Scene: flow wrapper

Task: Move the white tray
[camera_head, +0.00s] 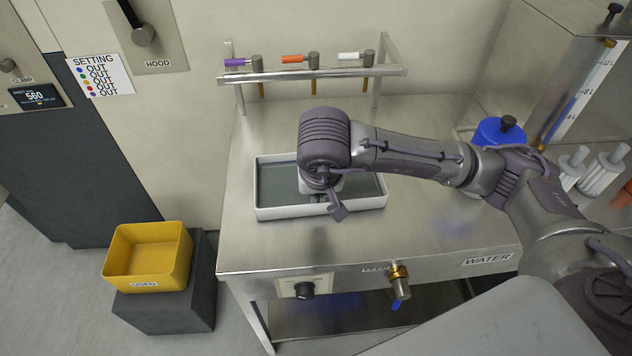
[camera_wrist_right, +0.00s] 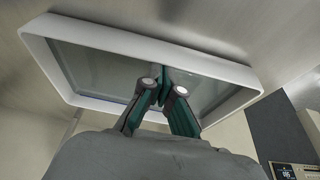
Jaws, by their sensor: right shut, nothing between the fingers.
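The white tray (camera_head: 280,213) is a shallow rectangle with a white rim and a grey inside, standing on the steel table. My right arm reaches over it from the right, and its wrist hides part of the tray's middle. My right gripper (camera_head: 320,197) is mostly hidden under the wrist, over the tray's inside. In the right wrist view the gripper (camera_wrist_right: 164,88) is shut and empty, its fingertips together in front of the tray (camera_wrist_right: 130,42). I cannot tell whether the fingers touch the tray. My left gripper is not in view.
The steel table (camera_head: 280,252) is clear in front of the tray. A rack (camera_head: 315,74) with purple, orange and white-handled valves stands behind. A blue container (camera_head: 495,131) is behind my arm. A yellow bin (camera_head: 150,255) sits on a dark block at left.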

